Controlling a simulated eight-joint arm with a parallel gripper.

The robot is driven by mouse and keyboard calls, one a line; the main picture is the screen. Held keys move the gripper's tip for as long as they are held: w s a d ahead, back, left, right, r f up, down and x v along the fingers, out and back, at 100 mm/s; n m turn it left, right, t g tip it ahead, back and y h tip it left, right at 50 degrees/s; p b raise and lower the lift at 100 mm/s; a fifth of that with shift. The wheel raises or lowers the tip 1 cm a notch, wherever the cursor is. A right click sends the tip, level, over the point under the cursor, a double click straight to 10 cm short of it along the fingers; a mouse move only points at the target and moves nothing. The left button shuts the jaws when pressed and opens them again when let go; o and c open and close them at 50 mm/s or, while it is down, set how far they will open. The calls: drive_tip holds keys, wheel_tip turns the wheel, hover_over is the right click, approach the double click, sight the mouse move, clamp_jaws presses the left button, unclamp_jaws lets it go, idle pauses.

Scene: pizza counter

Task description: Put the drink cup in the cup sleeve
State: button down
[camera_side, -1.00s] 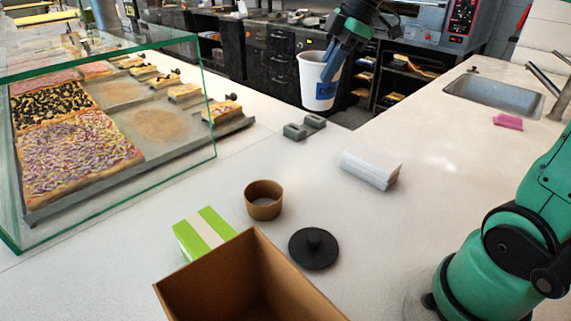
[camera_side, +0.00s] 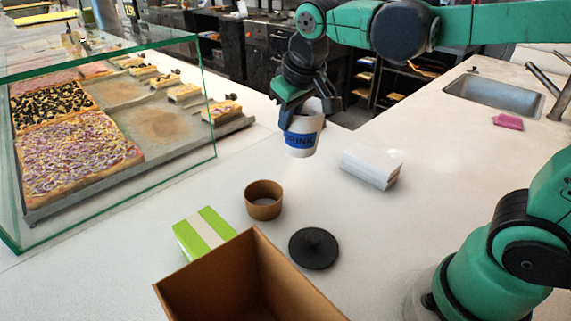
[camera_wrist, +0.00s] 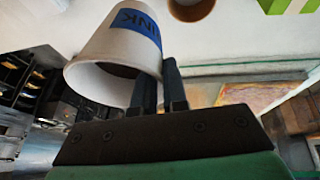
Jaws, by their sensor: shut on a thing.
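The drink cup (camera_side: 302,141) is white with a blue label and is held upright above the counter. My gripper (camera_side: 300,112) is shut on its upper part. In the wrist view, my gripper (camera_wrist: 160,85) has its fingers at the rim of the cup (camera_wrist: 108,42), and the cup's open mouth faces the camera. The cup sleeve (camera_side: 263,200) is a short brown ring standing on the counter, below and to the left of the cup in the side view. Part of the sleeve (camera_wrist: 190,8) also shows at the top edge of the wrist view.
A white stack (camera_side: 370,168) is right of the cup. A glass pizza case (camera_side: 216,110) stands at left.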

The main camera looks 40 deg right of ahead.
drive_tip(key=w+a+r+n+y, duration=0.1)
drive_tip(key=a+r+n+y, duration=0.1)
drive_tip(key=a+r+n, duration=0.45)
hover_over(261, 215)
drive_tip(key=shift+n+y, duration=0.25)
drive_tip(key=shift+y, duration=0.05)
drive_tip(key=f, duration=1.8)
drive_tip(key=shift+w+d+f, duration=0.1)
drive_tip(key=shift+w+f, duration=0.1)
drive_tip(key=shift+f, duration=0.2)
drive_tip(key=c, duration=0.9)
unclamp_jaws()
drive_tip(key=shift+f, duration=0.1)
